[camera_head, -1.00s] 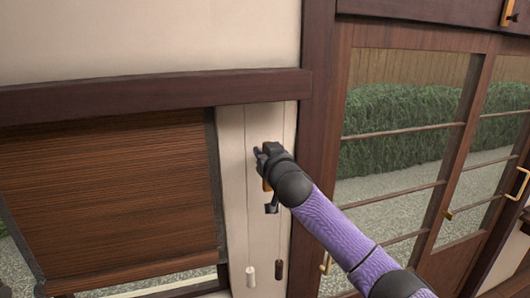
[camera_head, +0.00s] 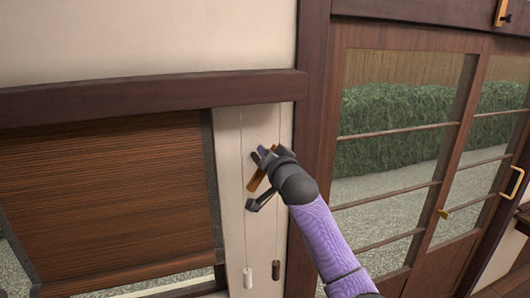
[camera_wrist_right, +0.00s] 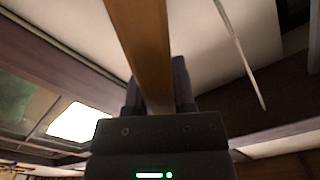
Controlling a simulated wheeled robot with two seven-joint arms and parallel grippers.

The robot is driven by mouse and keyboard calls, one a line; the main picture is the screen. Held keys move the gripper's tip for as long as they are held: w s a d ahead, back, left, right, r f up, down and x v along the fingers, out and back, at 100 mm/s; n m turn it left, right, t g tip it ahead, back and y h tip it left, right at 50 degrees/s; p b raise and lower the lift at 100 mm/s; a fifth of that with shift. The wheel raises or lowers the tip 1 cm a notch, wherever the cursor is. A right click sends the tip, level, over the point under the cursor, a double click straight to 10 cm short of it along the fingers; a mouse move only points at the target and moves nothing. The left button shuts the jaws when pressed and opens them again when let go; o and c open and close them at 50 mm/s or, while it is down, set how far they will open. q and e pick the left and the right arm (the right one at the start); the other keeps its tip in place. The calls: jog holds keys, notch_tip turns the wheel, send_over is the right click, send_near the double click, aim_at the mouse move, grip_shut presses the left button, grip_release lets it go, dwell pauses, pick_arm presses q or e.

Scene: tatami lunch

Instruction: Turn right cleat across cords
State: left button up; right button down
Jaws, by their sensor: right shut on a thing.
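The right cleat (camera_head: 257,181) is a wooden bar on the pale wall strip right of the blind. It stands tilted, its lower end towards the left. My right gripper (camera_head: 261,158) is shut on it; the wrist view shows the wooden bar (camera_wrist_right: 145,45) between the fingers. Two thin cords hang down the strip, the left one (camera_head: 244,225) ending in a white pull (camera_head: 248,278), the other in a dark pull (camera_head: 277,270). A pale cord (camera_wrist_right: 240,55) shows beside the bar in the wrist view. The gripper hides the cleat's upper part. My left gripper is out of view.
A brown woven blind (camera_head: 105,190) hangs to the left under a dark beam (camera_head: 150,95). A dark post (camera_head: 309,110) stands right of the strip, then glazed sliding doors (camera_head: 392,185) with brass handles.

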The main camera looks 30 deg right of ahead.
jog(key=shift+s+d+f+m+p, duration=0.15)
jog(key=shift+f+m+p, duration=0.35)
jog(key=shift+m, duration=1.35)
jog(key=shift+w+d+f+m+p, duration=0.1)
jog(key=shift+d+f+m+p, duration=0.4)
jog(key=shift+m, duration=1.4)
jog(key=shift+s+f+m+p, duration=0.1)
jog(key=shift+f+m+p, duration=0.4)
jog(key=shift+m, duration=1.35)
jog(key=shift+r, duration=0.15)
jog(key=shift+c, duration=2.2)
grip_release()
jog(key=v, duration=1)
